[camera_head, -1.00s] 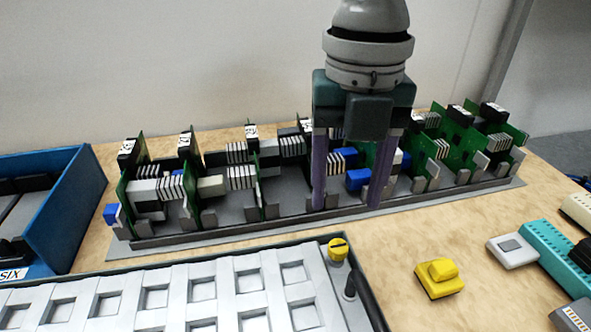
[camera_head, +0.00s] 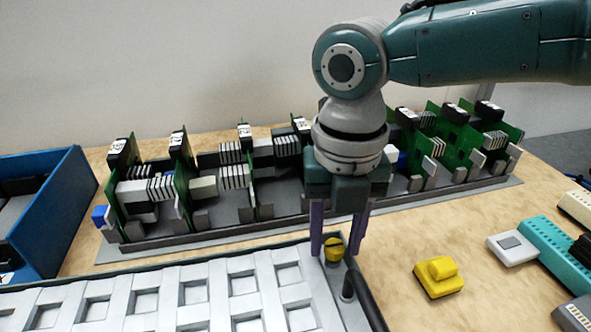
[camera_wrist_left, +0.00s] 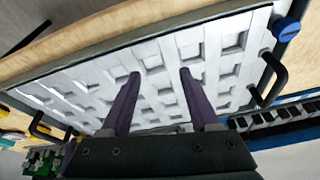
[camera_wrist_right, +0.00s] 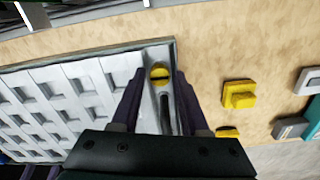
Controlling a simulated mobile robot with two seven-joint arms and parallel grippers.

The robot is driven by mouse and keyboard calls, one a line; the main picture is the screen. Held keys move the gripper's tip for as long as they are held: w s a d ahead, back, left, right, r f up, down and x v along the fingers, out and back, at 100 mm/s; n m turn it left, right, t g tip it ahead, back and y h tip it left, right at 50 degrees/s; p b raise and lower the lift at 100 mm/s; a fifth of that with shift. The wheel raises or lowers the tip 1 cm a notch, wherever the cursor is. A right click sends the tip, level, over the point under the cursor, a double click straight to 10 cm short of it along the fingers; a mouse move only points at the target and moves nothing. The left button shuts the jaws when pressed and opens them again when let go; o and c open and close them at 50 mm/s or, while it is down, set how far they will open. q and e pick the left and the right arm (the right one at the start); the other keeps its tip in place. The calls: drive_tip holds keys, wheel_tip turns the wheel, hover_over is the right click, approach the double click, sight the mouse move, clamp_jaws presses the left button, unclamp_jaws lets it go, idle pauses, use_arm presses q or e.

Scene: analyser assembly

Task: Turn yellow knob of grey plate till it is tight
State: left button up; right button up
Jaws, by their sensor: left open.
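The grey plate (camera_head: 215,292) with rows of square recesses lies at the front left in the head view. Its yellow knob (camera_head: 334,248) is at the far right corner, with a dark slot across its top in the right wrist view (camera_wrist_right: 160,73). My right gripper (camera_head: 337,245) points down with one finger on each side of the knob. Gaps show between fingers and knob, so it is open. My left gripper (camera_wrist_left: 160,74) is open and empty over the plate in the left wrist view; it is outside the head view.
A black handle (camera_head: 368,292) stands beside the knob. A long rack of green circuit boards (camera_head: 255,235) lies behind. A blue bin (camera_head: 52,215) is at left. A yellow block (camera_head: 439,277) and a teal part (camera_head: 548,250) lie right. A blue knob (camera_wrist_left: 286,28) shows in the left wrist view.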

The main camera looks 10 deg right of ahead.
clamp_jaws()
use_arm(q)
drive_tip(key=shift+r, duration=0.1)
use_arm(e)
drive_tip(key=shift+m, duration=0.3)
